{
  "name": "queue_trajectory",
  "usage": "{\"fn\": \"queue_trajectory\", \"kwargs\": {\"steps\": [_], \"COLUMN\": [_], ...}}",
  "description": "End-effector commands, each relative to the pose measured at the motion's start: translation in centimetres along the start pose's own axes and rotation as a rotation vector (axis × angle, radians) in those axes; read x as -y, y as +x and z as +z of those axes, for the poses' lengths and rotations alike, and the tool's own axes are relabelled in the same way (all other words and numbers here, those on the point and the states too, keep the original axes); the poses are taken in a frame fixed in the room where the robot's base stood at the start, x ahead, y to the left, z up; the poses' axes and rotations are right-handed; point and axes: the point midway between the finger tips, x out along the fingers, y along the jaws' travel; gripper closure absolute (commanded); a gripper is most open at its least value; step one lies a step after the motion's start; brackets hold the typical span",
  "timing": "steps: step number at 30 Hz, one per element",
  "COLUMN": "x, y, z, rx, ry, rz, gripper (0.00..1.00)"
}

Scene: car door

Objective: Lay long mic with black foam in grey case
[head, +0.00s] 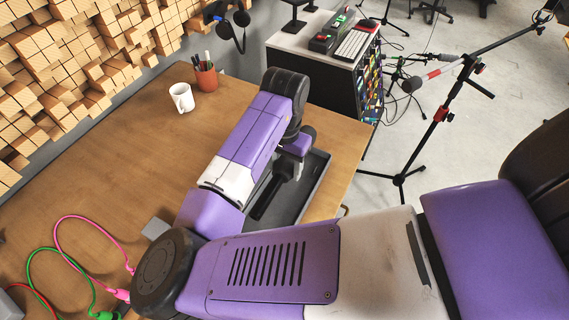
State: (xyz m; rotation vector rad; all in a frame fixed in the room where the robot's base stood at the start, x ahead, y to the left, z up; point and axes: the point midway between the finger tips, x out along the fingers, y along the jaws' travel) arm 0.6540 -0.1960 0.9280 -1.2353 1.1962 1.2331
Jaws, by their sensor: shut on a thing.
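The grey case (318,180) stands open on the right part of the wooden table, partly hidden behind my arm. My gripper (287,172) points down over the case and is shut. A long dark shape that looks like the long mic with black foam (265,198) shows at my gripper, within the outline of the case. My arm hides part of it, and I cannot tell whether it touches the case floor.
A white mug (181,97) and a pen cup (206,78) stand at the back of the table (120,165). Pink and green cables (75,245) lie at the left. A mic stand (436,125) stands on the floor beyond the right edge.

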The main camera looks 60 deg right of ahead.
Motion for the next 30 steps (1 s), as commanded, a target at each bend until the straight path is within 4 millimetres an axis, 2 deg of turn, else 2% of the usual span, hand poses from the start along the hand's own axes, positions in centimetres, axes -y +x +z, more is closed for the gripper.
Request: {"fn": "queue_trajectory", "kwargs": {"steps": [3, 30], "x": [0.0, 0.0], "y": [1.4, 9.5], "z": [0.0, 0.0], "rx": [0.0, 0.0], "ry": [0.0, 0.0], "rz": [0.0, 0.0], "gripper": [0.96, 0.96]}}
